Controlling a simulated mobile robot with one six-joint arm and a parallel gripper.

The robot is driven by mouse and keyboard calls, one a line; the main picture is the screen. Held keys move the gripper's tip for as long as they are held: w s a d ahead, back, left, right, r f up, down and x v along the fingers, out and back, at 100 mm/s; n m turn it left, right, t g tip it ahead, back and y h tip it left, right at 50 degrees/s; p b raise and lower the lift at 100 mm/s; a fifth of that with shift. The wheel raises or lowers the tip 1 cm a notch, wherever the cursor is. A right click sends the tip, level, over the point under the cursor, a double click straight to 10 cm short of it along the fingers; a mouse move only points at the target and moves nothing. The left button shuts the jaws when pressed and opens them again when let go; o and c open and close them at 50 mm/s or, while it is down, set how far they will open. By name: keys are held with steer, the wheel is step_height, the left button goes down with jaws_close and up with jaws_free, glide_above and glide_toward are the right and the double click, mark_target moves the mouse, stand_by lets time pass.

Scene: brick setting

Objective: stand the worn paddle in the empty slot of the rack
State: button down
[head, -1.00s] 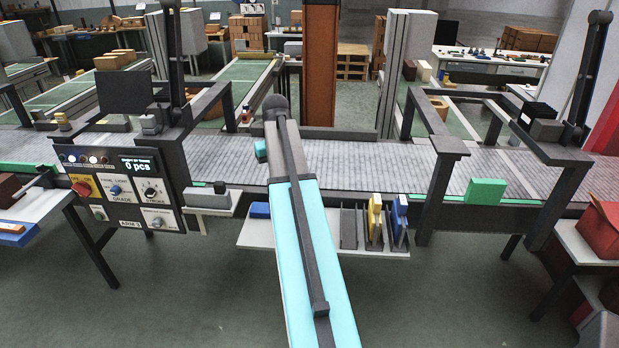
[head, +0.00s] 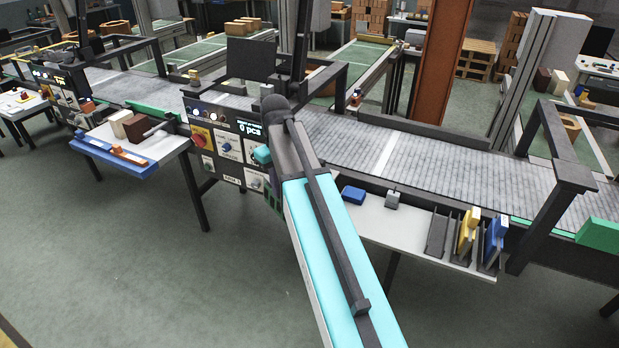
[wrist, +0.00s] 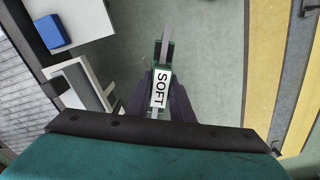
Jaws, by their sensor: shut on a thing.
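My gripper (wrist: 161,92) is shut on a green paddle (wrist: 165,60) with a white label reading SOFT, seen in the wrist view. The paddle is held clear over the floor; I cannot tell its wear. In the head view my arm hides most of the gripper, and a dark green bit (head: 273,200) shows beside it. The rack (head: 437,236) stands at the right end of the white shelf, well right of my gripper. A yellow paddle (head: 467,232) and a blue paddle (head: 495,240) stand in it. Its left slot looks empty.
A blue block (head: 353,195) and a small grey block (head: 393,200) lie on the white shelf (head: 375,222). The control panel (head: 225,145) is close behind my gripper. A side table (head: 165,150) stands at left. The conveyor runs behind; the front floor is clear.

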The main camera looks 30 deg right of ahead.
steer(key=a+n, duration=0.3)
steer(key=a, duration=0.9)
steer(key=shift+a+p, duration=0.2)
steer(key=shift+p, duration=0.1)
